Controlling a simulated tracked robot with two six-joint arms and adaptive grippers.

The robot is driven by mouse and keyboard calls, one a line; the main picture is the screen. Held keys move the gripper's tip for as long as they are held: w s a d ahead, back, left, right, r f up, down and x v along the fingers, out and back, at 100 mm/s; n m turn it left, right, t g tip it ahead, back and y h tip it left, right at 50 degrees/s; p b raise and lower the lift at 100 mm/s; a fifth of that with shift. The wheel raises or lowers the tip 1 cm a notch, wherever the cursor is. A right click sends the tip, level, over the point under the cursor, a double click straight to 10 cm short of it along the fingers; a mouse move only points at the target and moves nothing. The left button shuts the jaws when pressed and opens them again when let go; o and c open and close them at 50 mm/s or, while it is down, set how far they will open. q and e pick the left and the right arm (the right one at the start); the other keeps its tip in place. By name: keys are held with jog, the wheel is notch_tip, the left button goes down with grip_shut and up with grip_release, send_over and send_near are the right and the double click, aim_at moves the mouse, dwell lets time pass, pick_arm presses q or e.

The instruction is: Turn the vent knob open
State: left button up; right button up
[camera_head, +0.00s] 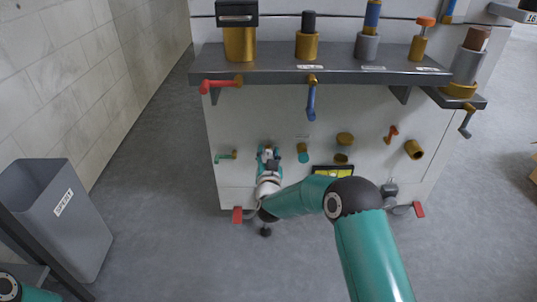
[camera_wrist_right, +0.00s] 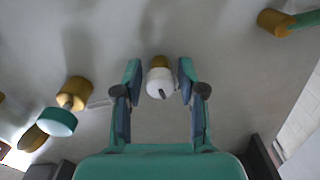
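A small white round knob (camera_wrist_right: 160,82) with a dark mark and a brass base stands on the panel, between my right gripper's fingertips in the right wrist view. I see a gap on both sides of it, so the gripper (camera_wrist_right: 160,78) is open around it. In the head view my right gripper (camera_head: 268,154) is at the panel's lower left and hides this knob. A teal-capped brass knob (camera_head: 303,153) is just to its right; it also shows in the right wrist view (camera_wrist_right: 58,121). I cannot read which knob is labelled vent. My left gripper is out of view.
A small green lever (camera_head: 226,155) is left of my right gripper. Red (camera_head: 220,84) and blue (camera_head: 311,100) handles hang under the shelf (camera_head: 340,76) above. A yellow-framed display (camera_head: 333,171) is at lower right. A grey bin (camera_head: 70,225) stands at left on open floor.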

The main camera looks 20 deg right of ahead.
grip_shut()
